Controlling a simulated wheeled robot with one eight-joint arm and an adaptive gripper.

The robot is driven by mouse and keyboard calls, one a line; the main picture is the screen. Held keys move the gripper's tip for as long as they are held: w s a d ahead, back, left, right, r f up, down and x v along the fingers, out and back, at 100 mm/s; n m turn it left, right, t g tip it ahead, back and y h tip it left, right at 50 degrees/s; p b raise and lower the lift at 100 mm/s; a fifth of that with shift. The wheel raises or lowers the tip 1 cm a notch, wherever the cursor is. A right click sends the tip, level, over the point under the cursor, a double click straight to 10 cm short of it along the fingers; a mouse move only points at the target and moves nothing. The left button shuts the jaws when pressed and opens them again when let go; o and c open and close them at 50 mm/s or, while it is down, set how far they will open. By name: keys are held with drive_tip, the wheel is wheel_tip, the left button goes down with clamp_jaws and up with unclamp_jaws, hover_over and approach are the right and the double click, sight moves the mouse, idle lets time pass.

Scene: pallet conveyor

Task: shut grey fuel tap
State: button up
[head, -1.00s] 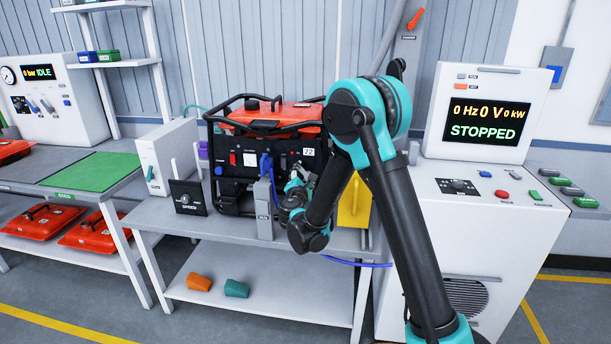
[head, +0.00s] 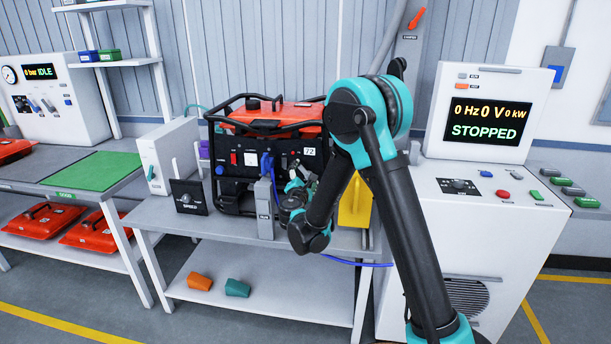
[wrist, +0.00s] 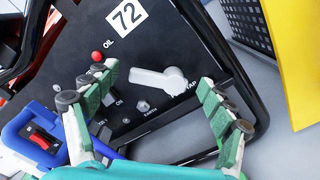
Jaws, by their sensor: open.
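The grey fuel tap (wrist: 160,80) is a light grey lever on the generator's black front panel, in the wrist view. Its handle lies roughly sideways in that view, with the round hub at its right end and the word TAP partly visible beside it. My gripper (wrist: 165,112) is open, with its green-padded fingers on either side of the tap and nothing between them gripped. In the head view my gripper (head: 298,190) is in front of the right part of the generator (head: 232,160), and my arm hides the tap there.
A yellow panel (head: 355,202) stands to the right. A black frame tube (wrist: 225,60) runs close to the right finger. The console screen (head: 487,122) reads STOPPED.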

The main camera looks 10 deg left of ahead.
drive_tip(key=s, duration=1.1)
drive_tip(key=shift+s+a, duration=0.2)
drive_tip(key=shift+s, duration=0.15)
drive_tip(key=s+d+f+m+g+h, duration=0.1)
drive_tip(key=s+d+f+m+g, duration=0.15)
drive_tip(key=d+m, duration=0.45)
drive_tip(key=s+d+f+m+g+h, duration=0.1)
drive_tip(key=d+m+g+h, duration=0.15)
drive_tip(key=d, duration=0.85)
drive_tip(key=s+d+f+m+g+h, duration=0.1)
drive_tip(key=s+d+m+g, duration=0.2)
drive_tip(key=d, duration=0.7)
drive_tip(key=s+d+f+m+g+y, duration=0.2)
drive_tip(key=s+m, duration=0.4)
drive_tip(key=s, duration=0.3)
drive_tip(key=s+d+f+m+g+y, duration=0.2)
drive_tip(key=s+f+m, duration=0.3)
drive_tip(key=s, duration=0.5)
drive_tip(key=shift+d+m+g+y, duration=0.3)
drive_tip(key=shift+m+g+y, duration=0.25)
drive_tip(key=shift+m+g, duration=0.5)
drive_tip(key=shift+c, duration=0.3)
